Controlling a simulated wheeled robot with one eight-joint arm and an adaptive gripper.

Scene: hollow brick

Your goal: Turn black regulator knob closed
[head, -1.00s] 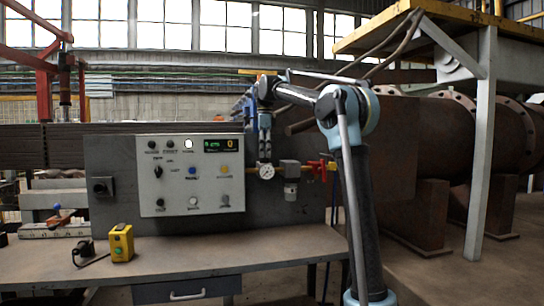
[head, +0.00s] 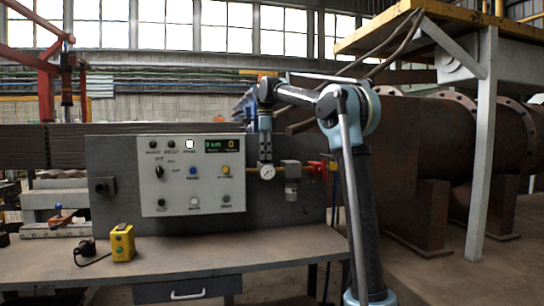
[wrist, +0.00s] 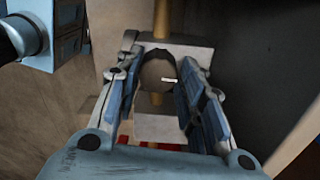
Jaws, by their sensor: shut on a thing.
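The regulator knob (wrist: 157,70) shows in the wrist view as a dark round top with a short white mark at its right side. My gripper (wrist: 160,65) points down over it, with one finger on each side, and is shut on it. In the head view my gripper (head: 265,152) is above the pressure gauge (head: 267,172), right of the control panel. The knob is hidden behind the fingers there.
A grey filter unit (head: 291,171) and a red valve handle (head: 317,168) sit just right of the gauge. The control panel (head: 215,185) with buttons is on the left. A yellow box (head: 122,243) stands on the workbench (head: 200,252); its middle is clear.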

